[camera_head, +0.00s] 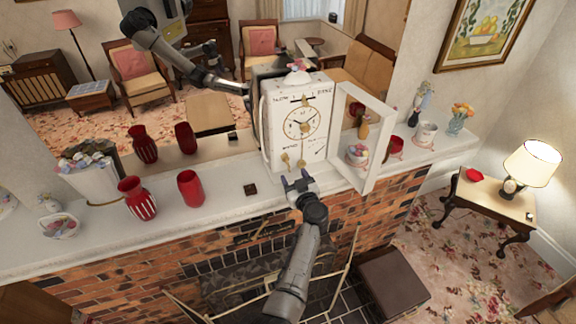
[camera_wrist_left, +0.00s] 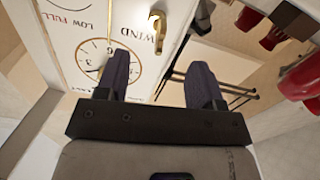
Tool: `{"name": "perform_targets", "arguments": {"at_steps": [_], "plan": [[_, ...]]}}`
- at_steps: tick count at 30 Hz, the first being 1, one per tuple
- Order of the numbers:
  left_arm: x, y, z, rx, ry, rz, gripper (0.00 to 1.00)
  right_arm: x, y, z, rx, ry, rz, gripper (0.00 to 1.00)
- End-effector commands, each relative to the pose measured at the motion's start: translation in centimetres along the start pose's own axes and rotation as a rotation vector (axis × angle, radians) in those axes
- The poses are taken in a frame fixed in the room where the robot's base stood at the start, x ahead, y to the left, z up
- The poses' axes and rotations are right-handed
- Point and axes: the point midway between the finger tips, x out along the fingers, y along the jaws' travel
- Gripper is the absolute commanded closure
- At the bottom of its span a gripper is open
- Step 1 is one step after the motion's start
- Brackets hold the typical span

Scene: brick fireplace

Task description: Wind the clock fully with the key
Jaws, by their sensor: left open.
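The white clock (camera_head: 299,122) stands upright on the mantel, its hinged front door (camera_head: 372,145) swung open to the right. Its round dial (camera_head: 304,123) shows, and it also appears at the left of the left wrist view (camera_wrist_left: 92,62). A gold key (camera_head: 285,159) sits low on the clock's front; in the left wrist view the key (camera_wrist_left: 158,28) is beside the word WIND. My left gripper (camera_head: 299,178) is open and empty, just in front of the clock's lower front. Its fingers (camera_wrist_left: 160,68) are apart from the key. My right gripper is not in view.
Red vases (camera_head: 190,188) and a small dark box (camera_head: 250,190) stand left of the clock on the mantel (camera_head: 222,205). Flowers and cups (camera_head: 426,134) stand to the right. The mirror behind reflects the room and my arm. A lamp table (camera_head: 487,198) is at the right.

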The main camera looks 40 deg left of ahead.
Motion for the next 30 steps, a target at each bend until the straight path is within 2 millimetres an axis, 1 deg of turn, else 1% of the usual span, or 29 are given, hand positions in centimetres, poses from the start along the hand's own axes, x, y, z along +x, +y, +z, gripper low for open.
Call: {"name": "perform_targets", "arguments": {"at_steps": [6,12,30], "plan": [[-1.3,0.0,0.1,-0.001,-0.002,0.0,0.39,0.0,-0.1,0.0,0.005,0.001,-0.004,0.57],[-2.2,0.0,0.0,-0.001,-0.001,0.0,0.39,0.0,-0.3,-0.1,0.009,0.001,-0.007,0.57],[-2.4,0.0,0.0,-0.001,0.0,0.0,0.39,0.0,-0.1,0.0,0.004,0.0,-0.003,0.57]]}}
